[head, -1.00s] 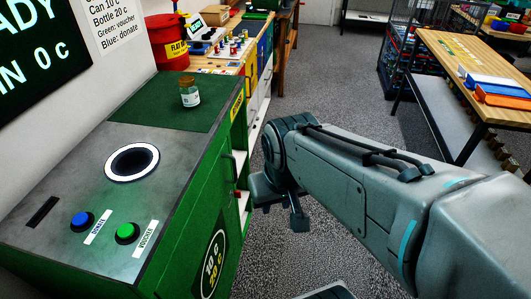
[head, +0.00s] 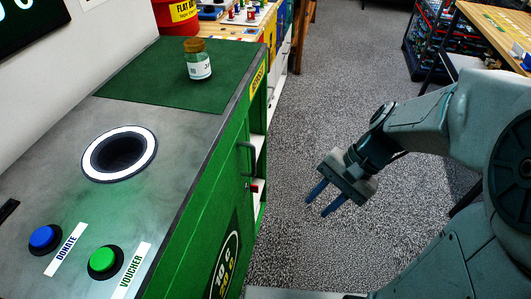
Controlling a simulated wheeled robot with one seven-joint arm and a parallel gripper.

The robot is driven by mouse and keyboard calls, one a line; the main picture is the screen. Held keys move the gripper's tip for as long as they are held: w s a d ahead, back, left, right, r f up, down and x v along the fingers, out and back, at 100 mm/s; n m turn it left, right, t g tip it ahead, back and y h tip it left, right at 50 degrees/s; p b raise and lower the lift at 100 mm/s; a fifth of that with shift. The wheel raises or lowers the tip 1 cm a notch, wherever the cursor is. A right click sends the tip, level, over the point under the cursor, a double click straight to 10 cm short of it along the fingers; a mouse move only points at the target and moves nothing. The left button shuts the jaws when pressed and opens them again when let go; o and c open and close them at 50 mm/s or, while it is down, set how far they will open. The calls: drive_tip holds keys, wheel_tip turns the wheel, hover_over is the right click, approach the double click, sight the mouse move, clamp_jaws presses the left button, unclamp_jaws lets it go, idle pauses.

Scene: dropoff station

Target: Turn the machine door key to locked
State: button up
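The green machine (head: 205,225) stands on the left, with its side panel facing the aisle. A dark bar handle (head: 249,158) is on that side. A small red piece (head: 255,188) sits just below the handle; it looks like the door key, but its turn is too small to tell. My gripper (head: 318,206) hangs over the floor to the right of the machine, apart from the red piece. Its two blue fingers are parted, with nothing between them.
The machine's top has a lit round opening (head: 119,155), a blue button (head: 44,238) and a green button (head: 104,262). A jar (head: 198,65) stands on the green mat (head: 150,85). The grey floor (head: 330,85) between machine and right-hand table is clear.

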drive_tip(key=w+a+f+m+t+y+b, duration=0.1)
drive_tip(key=w+f+m+t+y+b, duration=0.2)
drive_tip(key=w+f+m+y+b, duration=0.65)
drive_tip(key=w+a+f+m+t+y+b, duration=0.3)
drive_tip(key=w+f+b, duration=0.4)
drive_tip(key=f, duration=0.7)
drive_tip(key=w+a+m+b, duration=0.1)
drive_tip(key=a+b, duration=0.1)
drive_tip(key=a, duration=0.9)
drive_tip(key=shift+w+a+g+b, duration=0.2)
drive_tip(key=shift+a+g+b, duration=0.15)
drive_tip(key=shift+a+g, duration=0.05)
drive_tip(key=shift+f+h, duration=0.1)
drive_tip(key=shift+h, duration=0.15)
clamp_jaws()
